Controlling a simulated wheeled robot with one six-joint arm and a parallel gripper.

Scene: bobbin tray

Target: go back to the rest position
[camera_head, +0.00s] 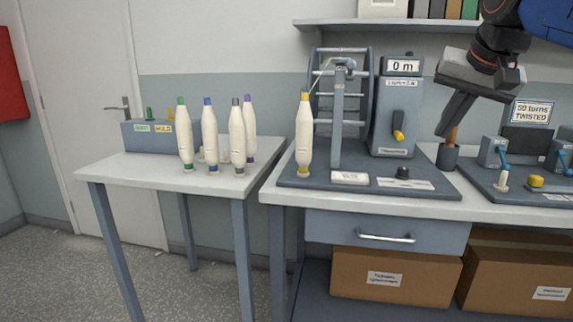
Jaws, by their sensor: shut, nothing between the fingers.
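My gripper (444,135) is at the upper right, in front of the wall and above the right-hand bench (248,200). Its fingers point down and to the left and are together, with nothing between them. The fingertips show just left of a small dark cup (448,157) with a brown handle in it; I cannot tell how far apart they are in depth. A white bobbin with a yellow tip (304,140) stands upright at the left end of the grey winding device's base (330,180). Several white bobbins (237,140) with coloured tips stand on the left table (130,172).
A reel frame and a counter unit (394,115) reading "0 m" stand on the base. A twist tester (525,150) stands at the right. A shelf (390,22) with boxes and binders runs above. A grey box (150,137) stands behind the bobbins. Cardboard boxes (390,278) sit below the bench.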

